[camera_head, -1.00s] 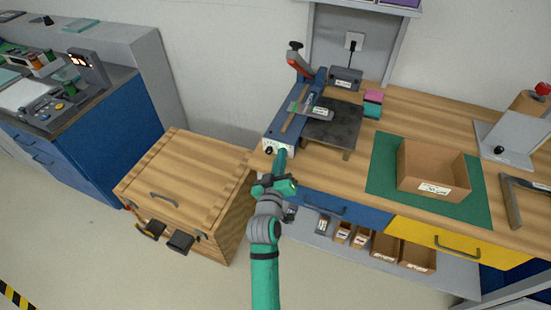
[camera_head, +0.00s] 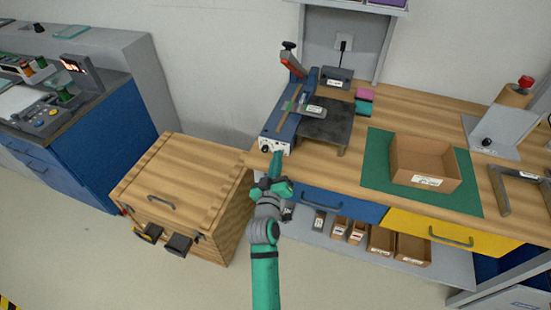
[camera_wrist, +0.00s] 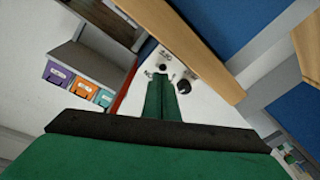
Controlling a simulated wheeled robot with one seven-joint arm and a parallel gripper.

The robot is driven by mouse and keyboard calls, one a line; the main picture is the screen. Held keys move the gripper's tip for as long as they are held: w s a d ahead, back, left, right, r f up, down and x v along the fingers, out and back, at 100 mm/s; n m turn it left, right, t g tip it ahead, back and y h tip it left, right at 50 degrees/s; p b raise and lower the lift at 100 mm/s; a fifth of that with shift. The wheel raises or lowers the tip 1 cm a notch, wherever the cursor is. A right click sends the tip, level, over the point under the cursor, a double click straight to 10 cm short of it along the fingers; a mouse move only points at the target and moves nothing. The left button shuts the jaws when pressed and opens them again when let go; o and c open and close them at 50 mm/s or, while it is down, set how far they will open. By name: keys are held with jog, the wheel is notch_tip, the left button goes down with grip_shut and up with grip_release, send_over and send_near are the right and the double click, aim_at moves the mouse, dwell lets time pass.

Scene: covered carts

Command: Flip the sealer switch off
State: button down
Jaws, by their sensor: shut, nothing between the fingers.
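The sealer (camera_head: 284,124) is a long blue machine with a raised red-and-black lever, standing at the left end of the wooden bench. Its white front panel (camera_head: 265,144) faces me and has a dark knob on its left part. In the wrist view the panel (camera_wrist: 146,78) shows small dark markings, a round black knob (camera_wrist: 186,67) and a small dark part (camera_wrist: 168,57) beside it. My gripper (camera_head: 277,153) is shut and empty, its tip at the panel's lower right. In the wrist view its green fingertips (camera_wrist: 162,76) point at the panel; contact cannot be told. The switch position is unclear.
A wooden crate (camera_head: 185,180) stands left of the bench. A cardboard box (camera_head: 425,163) sits on a green mat (camera_head: 376,165) to the right. Blue (camera_head: 325,203) and yellow (camera_head: 410,226) drawers lie under the benchtop. A black power adapter (camera_head: 337,78) stands behind the sealer.

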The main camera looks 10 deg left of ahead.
notch_tip(320, 180, up, 3)
jog(key=a, duration=0.3)
jog(key=s+d+f, duration=0.1)
jog(key=s+f, duration=0.5)
jog(key=s, duration=0.2)
jog(key=shift+s+d, duration=0.2)
jog(key=shift+s, duration=0.2)
